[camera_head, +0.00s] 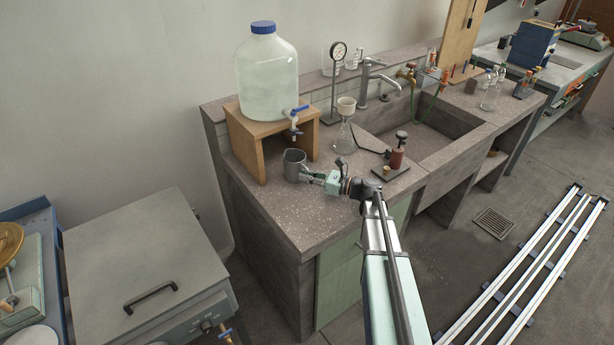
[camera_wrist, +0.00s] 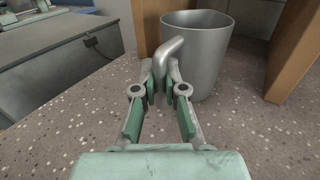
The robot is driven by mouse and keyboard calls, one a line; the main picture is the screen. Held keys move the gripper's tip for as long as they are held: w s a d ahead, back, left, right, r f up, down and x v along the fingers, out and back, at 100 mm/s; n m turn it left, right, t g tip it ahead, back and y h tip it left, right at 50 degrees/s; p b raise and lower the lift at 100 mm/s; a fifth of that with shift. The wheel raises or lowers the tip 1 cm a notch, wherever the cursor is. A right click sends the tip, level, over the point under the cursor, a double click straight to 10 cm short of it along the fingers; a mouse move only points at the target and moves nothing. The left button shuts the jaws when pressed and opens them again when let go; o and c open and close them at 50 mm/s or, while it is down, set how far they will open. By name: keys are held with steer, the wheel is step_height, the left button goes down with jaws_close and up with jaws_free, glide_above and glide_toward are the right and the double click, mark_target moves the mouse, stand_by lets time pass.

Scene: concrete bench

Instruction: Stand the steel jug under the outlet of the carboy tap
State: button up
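The grey steel jug (camera_head: 294,165) is upright at the front of the wooden stand, on or just above the bench top. It also shows in the wrist view (camera_wrist: 205,60), with its handle (camera_wrist: 168,52) towards me. My gripper (camera_head: 312,176) reaches it from the right in the head view. In the wrist view its fingertips (camera_wrist: 160,78) are close together on either side of the handle and look shut on it. The carboy (camera_head: 268,78) stands on the stand. Its blue-levered tap (camera_head: 295,122) points down, above the jug in the head view; exact alignment is unclear.
The wooden stand (camera_head: 247,147) has an open space between its legs. A sink (camera_head: 428,133) lies beyond. The front left bench corner (camera_head: 290,222) is clear.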

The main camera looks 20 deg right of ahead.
steer(key=o, duration=0.4)
steer(key=shift+r, duration=0.1)
steer(key=b+v, duration=0.2)
steer(key=v, duration=1)
steer(key=shift+r+b, duration=0.1)
steer(key=shift+b, duration=0.25)
